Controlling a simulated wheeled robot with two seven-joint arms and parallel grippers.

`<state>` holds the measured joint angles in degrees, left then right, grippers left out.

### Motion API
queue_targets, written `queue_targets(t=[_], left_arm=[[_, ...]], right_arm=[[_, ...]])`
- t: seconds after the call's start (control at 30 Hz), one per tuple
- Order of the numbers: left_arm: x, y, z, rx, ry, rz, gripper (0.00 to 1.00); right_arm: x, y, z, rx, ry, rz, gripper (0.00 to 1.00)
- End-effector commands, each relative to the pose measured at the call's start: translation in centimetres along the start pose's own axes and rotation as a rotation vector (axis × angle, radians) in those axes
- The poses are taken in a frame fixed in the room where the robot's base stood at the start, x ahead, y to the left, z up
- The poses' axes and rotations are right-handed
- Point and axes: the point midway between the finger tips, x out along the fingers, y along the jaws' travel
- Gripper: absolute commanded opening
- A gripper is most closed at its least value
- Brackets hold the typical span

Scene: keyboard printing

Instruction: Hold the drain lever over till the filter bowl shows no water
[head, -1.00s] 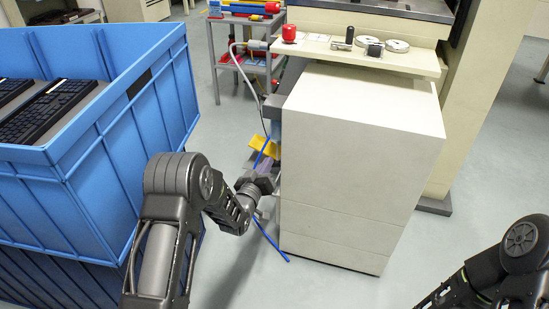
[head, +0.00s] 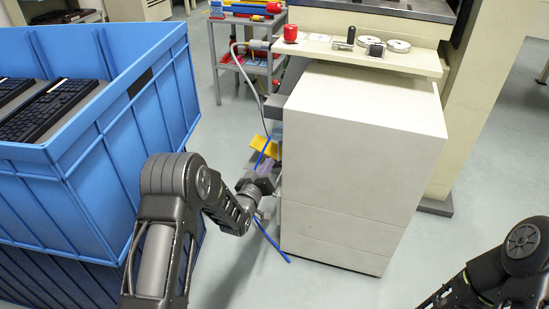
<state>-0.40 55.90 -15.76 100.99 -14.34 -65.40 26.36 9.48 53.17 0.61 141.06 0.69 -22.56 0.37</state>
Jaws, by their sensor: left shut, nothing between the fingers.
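My left gripper (head: 262,174) is at the left side of the cream cabinet, seen from behind, with its fingertips mostly hidden by its own body. It is shut with nothing between the fingers. A yellow part (head: 267,148) shows just beyond it on the cabinet's side. A blue tube (head: 271,240) runs out below the gripper toward the floor. I cannot make out the drain lever or the filter bowl, nor any water; the gripper and cabinet cover that spot. Only part of my right arm shows at the lower right, its gripper out of frame.
A blue crate (head: 110,75) with black keyboards (head: 50,108) stands close on the left. The cream cabinet (head: 360,150) fills the middle, with a red knob (head: 290,34) on its top ledge. A grey cart (head: 246,58) stands behind. Grey floor is open between crate and cabinet.

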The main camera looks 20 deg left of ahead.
Motion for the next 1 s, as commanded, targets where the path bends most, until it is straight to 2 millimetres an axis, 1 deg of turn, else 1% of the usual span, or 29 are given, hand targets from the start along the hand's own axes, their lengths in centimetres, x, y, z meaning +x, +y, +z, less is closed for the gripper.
queue_targets(t=[0.87, 1.0], left_arm=[[-0.05, 0.01, 0.13, 0.000, -0.003, 0.000, 0.00], [-0.67, -0.01, 0.06, -0.001, -0.004, -0.002, 0.00]], right_arm=[[-0.01, 0.00, 0.01, 0.000, 0.000, 0.000, 0.36], [-0.28, -0.11, 0.02, 0.000, 0.000, 0.000, 0.36]])
